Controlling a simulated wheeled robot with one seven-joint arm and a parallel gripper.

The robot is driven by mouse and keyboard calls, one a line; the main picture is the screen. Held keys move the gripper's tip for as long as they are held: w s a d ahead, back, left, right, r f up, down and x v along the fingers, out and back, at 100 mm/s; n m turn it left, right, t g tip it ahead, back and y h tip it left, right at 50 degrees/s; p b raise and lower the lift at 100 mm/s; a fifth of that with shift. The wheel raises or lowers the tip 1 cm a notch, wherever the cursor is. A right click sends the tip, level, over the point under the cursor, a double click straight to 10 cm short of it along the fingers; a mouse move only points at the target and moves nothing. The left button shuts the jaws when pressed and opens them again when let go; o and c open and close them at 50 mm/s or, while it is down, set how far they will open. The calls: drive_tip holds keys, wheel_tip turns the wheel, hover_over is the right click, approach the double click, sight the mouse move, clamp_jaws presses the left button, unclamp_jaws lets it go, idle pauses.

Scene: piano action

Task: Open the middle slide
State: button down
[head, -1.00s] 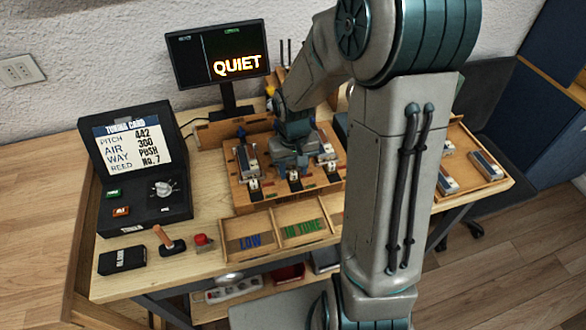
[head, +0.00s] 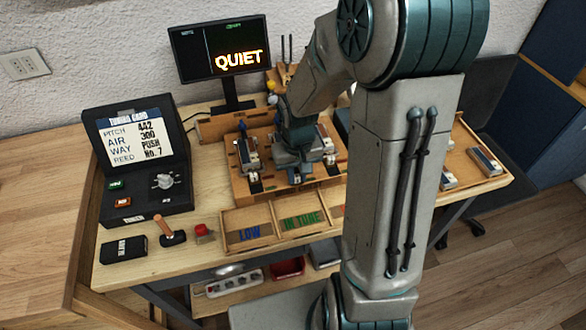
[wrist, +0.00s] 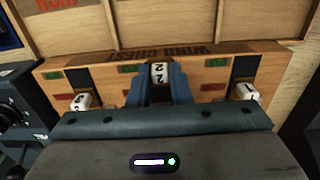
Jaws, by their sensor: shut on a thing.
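The wind chest (head: 315,182) is a wooden board with dark slots and white numbered slide knobs. The middle slide's knob (wrist: 159,72), marked 2, sits between the blue fingers of my gripper (wrist: 161,85), which is shut on it. In the wrist view this knob lies nearer the chest's lettered edge than the left knob (wrist: 80,101) and the right knob (wrist: 246,91). In the head view my gripper (head: 295,170) is low over the middle of the chest, and my wrist hides much of the middle slot.
A sorting tray (head: 262,208) with LOW and IN TUNE bins lies just in front of the chest. The tuning card console (head: 140,165) stands at left and the monitor reading QUIET (head: 220,52) behind. A red button (head: 203,231) is on the table's front left.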

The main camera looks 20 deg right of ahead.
drive_tip(key=shift+s, duration=0.25)
drive_tip(key=c, duration=1.3)
unclamp_jaws()
drive_tip(key=shift+w+r, duration=0.1)
drive_tip(key=shift+r, duration=0.15)
wheel_tip(320, 180, up, 13)
drive_tip(key=shift+r, duration=0.15)
